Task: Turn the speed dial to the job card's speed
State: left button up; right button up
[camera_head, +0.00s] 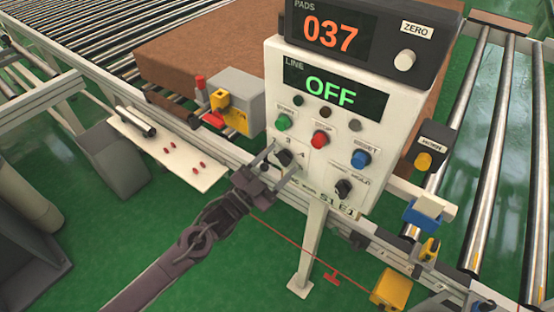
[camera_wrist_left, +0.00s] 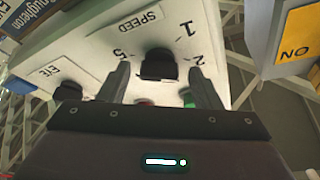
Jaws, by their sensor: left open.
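The speed dial (camera_head: 285,157) is a black knob at the lower left of the white control panel (camera_head: 385,150). In the left wrist view the dial (camera_wrist_left: 157,62) sits under an upside-down SPEED label, with the numbers 1, 2 and 5 visible around it. I cannot tell which number it points to. My left gripper (camera_head: 279,161) is open, its fingers on either side of the dial; contact is not clear. In the left wrist view the gripper (camera_wrist_left: 160,75) shows a gap beside the dial. I cannot make out a readable job card. My right gripper is not visible.
The panel carries a green button (camera_head: 283,122), a red button (camera_head: 320,138), a blue button (camera_head: 360,158) and another black knob (camera_head: 343,188). Its line display (camera_head: 333,92) reads OFF; the pads display (camera_head: 330,33) reads 037. A brown mattress (camera_head: 205,48) lies behind on rollers.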

pick_arm(q)
jog(key=shift+d, duration=0.1)
jog(key=c, duration=1)
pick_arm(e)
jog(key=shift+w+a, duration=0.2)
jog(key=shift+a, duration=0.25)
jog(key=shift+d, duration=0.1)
pick_arm(q)
jog(key=shift+n, duration=0.4)
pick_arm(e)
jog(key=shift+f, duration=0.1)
